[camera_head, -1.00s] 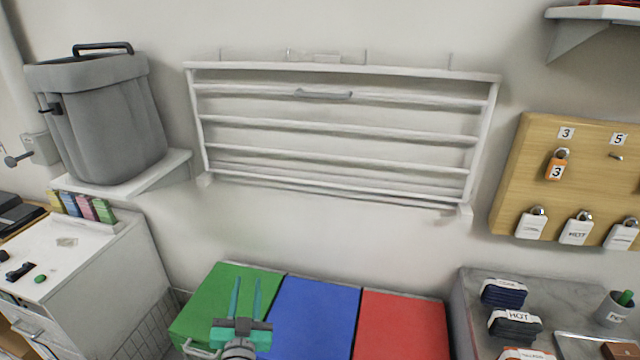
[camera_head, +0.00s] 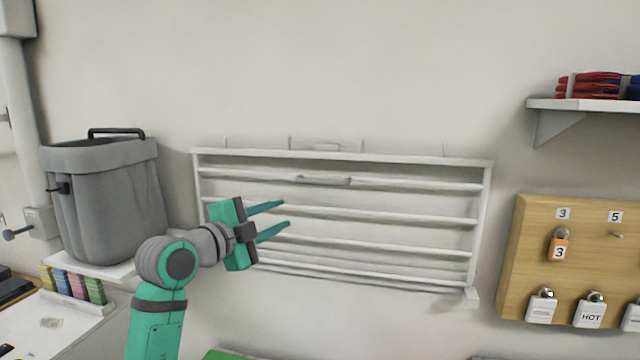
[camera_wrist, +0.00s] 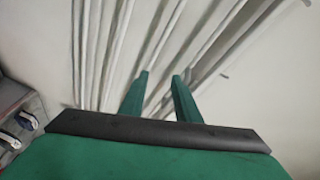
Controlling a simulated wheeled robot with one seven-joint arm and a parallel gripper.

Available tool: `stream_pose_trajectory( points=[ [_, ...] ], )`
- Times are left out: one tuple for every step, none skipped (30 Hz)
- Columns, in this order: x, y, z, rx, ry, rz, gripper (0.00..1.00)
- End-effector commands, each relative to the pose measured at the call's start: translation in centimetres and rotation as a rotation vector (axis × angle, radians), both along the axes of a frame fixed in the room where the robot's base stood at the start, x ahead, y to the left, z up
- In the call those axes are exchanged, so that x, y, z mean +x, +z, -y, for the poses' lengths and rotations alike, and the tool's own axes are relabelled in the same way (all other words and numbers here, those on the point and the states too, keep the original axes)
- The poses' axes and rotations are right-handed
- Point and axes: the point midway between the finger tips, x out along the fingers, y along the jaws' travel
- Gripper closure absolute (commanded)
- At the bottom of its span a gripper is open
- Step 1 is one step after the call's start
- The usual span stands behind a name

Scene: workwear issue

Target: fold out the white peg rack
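The white peg rack (camera_head: 340,155) is mounted on the wall and lies flat against it, with several horizontal bars. A grey handle (camera_head: 323,181) sits on its upper bar near the middle. My gripper (camera_head: 284,217) is in front of the rack's left half, lower and to the left of the handle. Its two green fingers are apart with nothing between them. In the wrist view the open fingers (camera_wrist: 160,75) point toward the rack's bars (camera_wrist: 150,50), which run slantwise. The handle cannot be made out in the wrist view. My arm hides the rack's lower left corner.
A grey bin (camera_head: 105,200) stands on a small shelf to the left. A wooden board (camera_head: 520,250) with padlocks hangs to the right, below a wall shelf (camera_head: 580,104) with red and blue items. The wall above the rack is mostly clear.

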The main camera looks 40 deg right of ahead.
Motion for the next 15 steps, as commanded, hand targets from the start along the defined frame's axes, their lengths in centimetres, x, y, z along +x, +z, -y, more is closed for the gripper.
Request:
stream_pose_trajectory(
  points=[
    [-0.6, 2.0, 0.3, 0.041, -0.02, 0.044, 0.7],
    [-1.0, 2.8, 0.5, 0.064, -0.032, 0.064, 0.7],
    [-1.4, 3.8, 0.7, 0.092, -0.046, 0.091, 0.7],
    [-1.8, 4.5, 0.8, 0.111, -0.056, 0.109, 0.7],
    [-2.1, 5.1, 0.9, 0.129, -0.066, 0.125, 0.7],
    [-2.4, 5.8, 1.1, 0.151, -0.076, 0.144, 0.7],
    [-2.7, 6.3, 1.2, 0.165, -0.084, 0.157, 0.7],
    [-2.9, 6.6, 1.3, 0.177, -0.091, 0.167, 0.7],
    [-3.2, 7.1, 1.3, 0.191, -0.097, 0.181, 0.7],
    [-3.4, 7.3, 1.4, 0.199, -0.101, 0.187, 0.7],
    [-3.5, 7.5, 1.4, 0.206, -0.105, 0.193, 0.7],
    [-3.6, 7.7, 1.5, 0.213, -0.109, 0.199, 0.7],
    [-3.7, 7.8, 1.6, 0.216, -0.111, 0.201, 0.7],
    [-3.7, 7.8, 1.7, 0.218, -0.112, 0.203, 0.7],
    [-3.6, 7.8, 2.0, 0.22, -0.114, 0.204, 0.7]
  ],
)
